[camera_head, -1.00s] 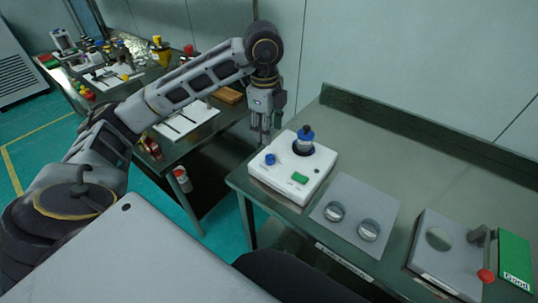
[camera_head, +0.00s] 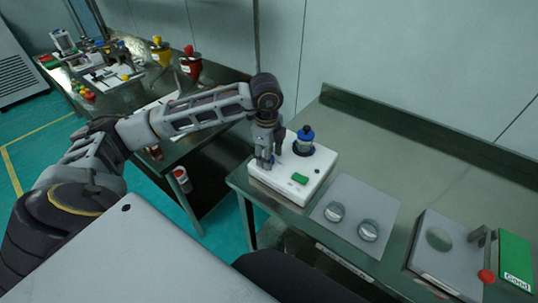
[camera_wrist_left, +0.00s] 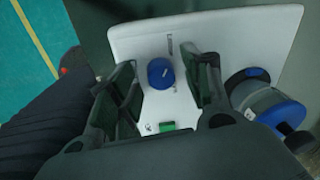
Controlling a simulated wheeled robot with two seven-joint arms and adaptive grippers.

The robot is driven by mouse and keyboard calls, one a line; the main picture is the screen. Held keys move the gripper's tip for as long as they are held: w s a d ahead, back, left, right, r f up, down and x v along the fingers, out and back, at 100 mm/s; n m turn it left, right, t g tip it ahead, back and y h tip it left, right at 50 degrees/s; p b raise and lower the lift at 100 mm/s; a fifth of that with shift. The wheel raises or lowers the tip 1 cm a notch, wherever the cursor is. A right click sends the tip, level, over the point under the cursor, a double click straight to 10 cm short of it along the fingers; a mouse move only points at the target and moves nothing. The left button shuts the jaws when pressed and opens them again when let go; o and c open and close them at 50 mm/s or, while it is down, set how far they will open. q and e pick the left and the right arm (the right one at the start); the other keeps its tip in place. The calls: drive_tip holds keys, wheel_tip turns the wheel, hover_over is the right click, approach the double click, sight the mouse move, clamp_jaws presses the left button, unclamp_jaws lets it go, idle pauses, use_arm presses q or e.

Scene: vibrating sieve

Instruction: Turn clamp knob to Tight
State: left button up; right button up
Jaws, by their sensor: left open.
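The white sieve base (camera_head: 311,187) stands on the steel table, with a green button (camera_head: 299,178) on its top and a blue-capped sieve jar (camera_head: 304,142) at its back. A small blue knob (camera_wrist_left: 161,73) sits on the base in the left wrist view, with a marking line beside it. My left gripper (camera_head: 269,165) points down over the base and hides this knob in the head view. In the left wrist view my left gripper (camera_wrist_left: 160,80) is open, one finger on each side of the knob, with gaps showing. I cannot tell the knob's setting. My right gripper is not in view.
A grey plate with two round metal dishes (camera_head: 335,212) lies to the right of the base. Beyond it is a scale-like plate (camera_head: 440,262) with a red ball handle (camera_head: 486,276) and a green "Good" sign (camera_head: 515,258). The table behind these is clear.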

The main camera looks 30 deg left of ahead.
use_arm(q)
drive_tip(key=shift+f, duration=0.15)
drive_tip(key=c, duration=1)
drive_tip(key=shift+c, duration=0.2)
